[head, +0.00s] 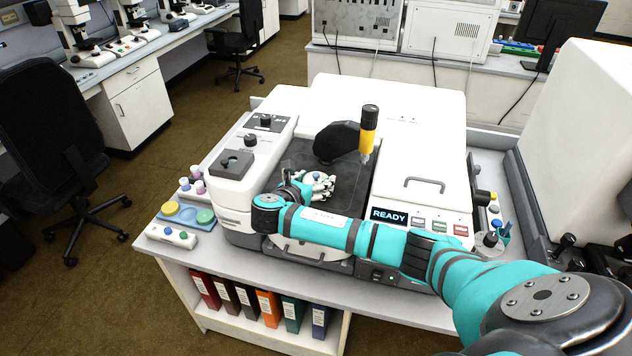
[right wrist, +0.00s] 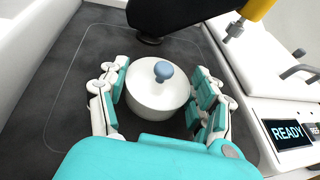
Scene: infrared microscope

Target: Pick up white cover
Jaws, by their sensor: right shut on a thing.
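The white cover (right wrist: 157,97) is a round white dome with a blue-grey knob on top. It sits over the dark stage area (right wrist: 62,100) of the microscope. My right gripper (right wrist: 160,100) has its fingers on both sides of the cover and is shut on it. In the head view the right gripper (head: 316,184) reaches the dark recess, and only part of the cover (head: 316,177) shows between its fingers. Whether the cover touches the stage cannot be told. My left gripper is not in view.
A black arm piece (head: 336,142) and a yellow-and-black cylinder (head: 368,130) stand just behind the gripper. A white housing with a handle (head: 424,184) and a READY display (head: 389,215) is to the right. A control block (head: 250,150) stands to the left. Free room lies above the recess.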

